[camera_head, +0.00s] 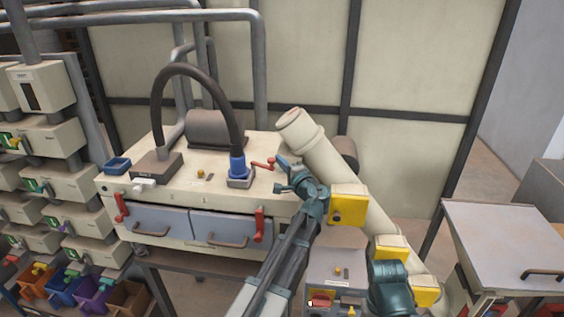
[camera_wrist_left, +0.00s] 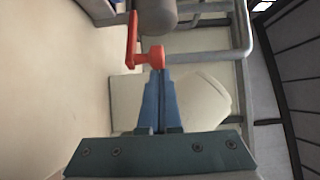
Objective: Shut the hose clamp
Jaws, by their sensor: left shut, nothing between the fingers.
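A black hose arches over the cream machine top (camera_head: 190,200) and ends in a blue coupling (camera_head: 238,166) on a small grey base. A red cranked lever (camera_head: 263,164) stands just right of the coupling and looks like the clamp handle. My left gripper (camera_head: 281,162) is shut and empty, close to the right end of this lever. In the left wrist view, the gripper's blue fingers (camera_wrist_left: 158,88) point at the red lever (camera_wrist_left: 146,57); its round end is right at the fingertips. I cannot tell whether they touch. My right gripper is not in view.
A dark drum (camera_head: 215,128) stands behind the hose. Two grey drawers (camera_head: 231,227) with red latches (camera_head: 259,225) are on the machine front. A blue tray (camera_head: 117,165) sits at its left end. A grey-topped cabinet (camera_head: 510,235) stands at right.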

